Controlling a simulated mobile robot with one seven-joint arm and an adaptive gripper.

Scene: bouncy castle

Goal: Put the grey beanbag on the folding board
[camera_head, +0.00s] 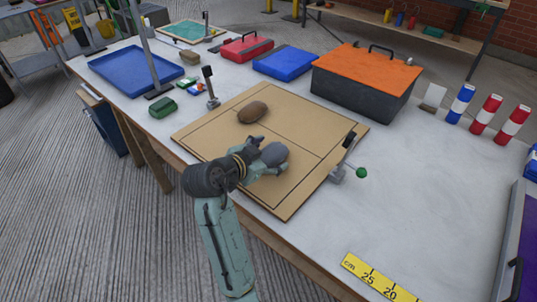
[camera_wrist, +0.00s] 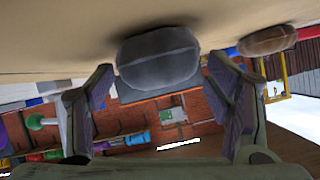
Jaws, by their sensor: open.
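The grey beanbag (camera_head: 274,153) rests on the near part of the tan folding board (camera_head: 318,128). My gripper (camera_head: 264,157) is low over the board, its open fingers beside the grey beanbag. In the wrist view the picture is upside down; the grey beanbag (camera_wrist: 158,58) lies against the board (camera_wrist: 60,40), ahead of and between the spread fingertips (camera_wrist: 162,78). The fingers do not appear closed on it. In the head view the gripper partly covers the beanbag's near-left side.
A brown beanbag (camera_head: 252,111) lies on the board behind the grey one. Clamps stand at the board's right (camera_head: 343,160) and back-left (camera_head: 211,92) edges. A green beanbag (camera_head: 163,107) and blue tray (camera_head: 118,72) are farther left. An orange-lidded box (camera_head: 362,88) stands behind.

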